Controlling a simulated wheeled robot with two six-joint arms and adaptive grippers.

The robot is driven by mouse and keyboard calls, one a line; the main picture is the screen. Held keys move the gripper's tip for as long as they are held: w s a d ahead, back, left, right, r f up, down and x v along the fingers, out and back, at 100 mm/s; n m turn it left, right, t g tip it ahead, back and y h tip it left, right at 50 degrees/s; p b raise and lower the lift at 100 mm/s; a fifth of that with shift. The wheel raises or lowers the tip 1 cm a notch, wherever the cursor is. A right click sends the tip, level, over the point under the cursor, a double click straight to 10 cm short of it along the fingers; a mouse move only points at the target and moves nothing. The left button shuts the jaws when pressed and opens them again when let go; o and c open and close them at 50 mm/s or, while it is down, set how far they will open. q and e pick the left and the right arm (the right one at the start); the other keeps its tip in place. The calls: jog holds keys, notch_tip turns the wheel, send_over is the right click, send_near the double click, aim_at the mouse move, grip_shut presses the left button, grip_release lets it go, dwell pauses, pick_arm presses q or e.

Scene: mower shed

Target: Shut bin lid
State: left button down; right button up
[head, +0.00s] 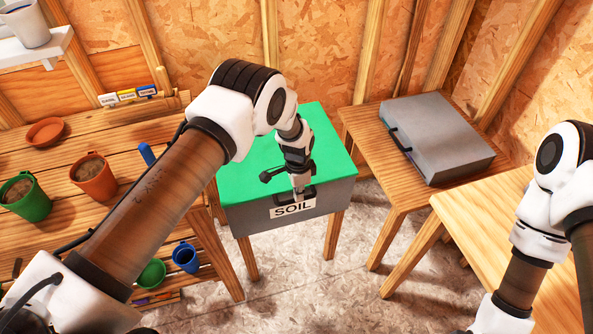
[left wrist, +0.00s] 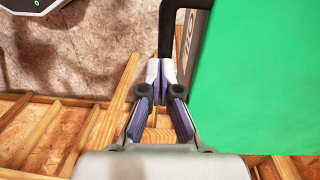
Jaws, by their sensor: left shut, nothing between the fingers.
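The soil bin (head: 245,222) is a grey box with a white SOIL label (head: 293,209) on its front. Its green lid (head: 328,138) lies flat across the top and looks closed; my arm hides part of it. The lid also shows in the left wrist view (left wrist: 265,75). A black handle (left wrist: 169,35) is at the bin's front. My left gripper (head: 300,194) is at the front edge above the label, fingers shut and empty. In the left wrist view the fingertips (left wrist: 160,78) are close to the handle; I cannot tell whether they touch.
A closed grey case (head: 440,135) lies on a wooden table to the right. Pots, including an orange one (head: 95,178) and a green one (head: 24,197), stand on the left bench. My right arm is at the right edge, its gripper out of frame. Open floor lies in front.

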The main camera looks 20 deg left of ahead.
pick_arm(q)
notch_tip(320, 180, up, 14)
jog(key=s+d, duration=0.2)
jog(key=s+a+f+n, duration=0.3)
jog(key=s+f+n, duration=0.1)
jog(key=s, duration=0.6)
jog(key=s+a+f+n, duration=0.3)
jog(key=s+a+f, duration=0.1)
jog(key=s, duration=0.7)
jog(key=s+a+f+n, duration=0.3)
jog(key=s+f+n, duration=0.1)
jog(key=s, duration=0.7)
jog(key=shift+s+a+f+n+t+p, duration=0.2)
jog(key=shift+a+f+n+t+p, duration=0.1)
jog(key=shift+a+f+p, duration=0.1)
